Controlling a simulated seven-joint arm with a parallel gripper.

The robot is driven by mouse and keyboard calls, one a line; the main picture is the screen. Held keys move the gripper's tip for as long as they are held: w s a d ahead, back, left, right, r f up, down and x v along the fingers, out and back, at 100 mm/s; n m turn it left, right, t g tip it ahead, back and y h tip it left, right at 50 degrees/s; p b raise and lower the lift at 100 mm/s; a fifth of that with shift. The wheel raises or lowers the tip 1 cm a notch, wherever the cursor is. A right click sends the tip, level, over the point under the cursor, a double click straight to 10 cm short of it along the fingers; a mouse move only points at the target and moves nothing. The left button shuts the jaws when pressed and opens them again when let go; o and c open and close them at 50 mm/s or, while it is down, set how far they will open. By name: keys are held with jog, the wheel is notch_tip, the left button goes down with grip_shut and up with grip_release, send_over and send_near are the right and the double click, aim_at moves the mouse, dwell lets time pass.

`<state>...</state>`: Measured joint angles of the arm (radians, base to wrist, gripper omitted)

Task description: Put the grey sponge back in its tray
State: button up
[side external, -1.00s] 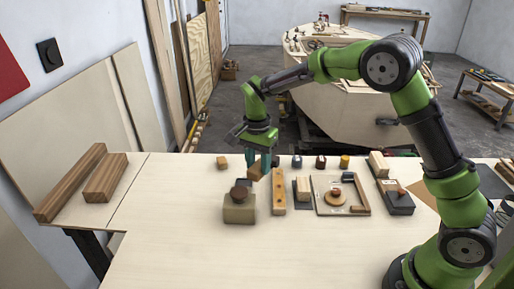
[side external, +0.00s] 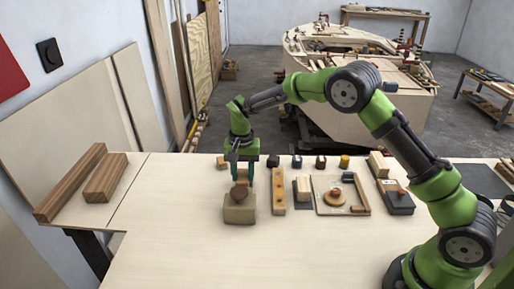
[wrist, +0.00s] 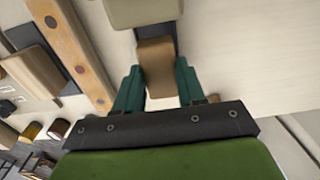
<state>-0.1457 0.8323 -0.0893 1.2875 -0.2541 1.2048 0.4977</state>
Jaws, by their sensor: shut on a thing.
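My gripper (side external: 241,178) is shut on a brown block (wrist: 157,62), which shows between the two green fingers (wrist: 159,88) in the wrist view. The block looks brown, not grey; I see no clearly grey sponge. A dark strip (wrist: 166,36) lies between the two blocks. I cannot tell whether the held block touches anything.
A wooden bar with dark holes (side external: 278,192) lies to the right. Beyond it are a dark pad with a wooden block (side external: 303,188), a framed board (side external: 335,209) and a dark tray (side external: 400,206). Small blocks line the back edge. The table front is clear.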

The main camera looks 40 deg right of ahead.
jog(key=shift+f, duration=0.95)
jog(key=shift+f, duration=0.15)
jog(key=o, duration=0.9)
jog(key=shift+o, duration=0.2)
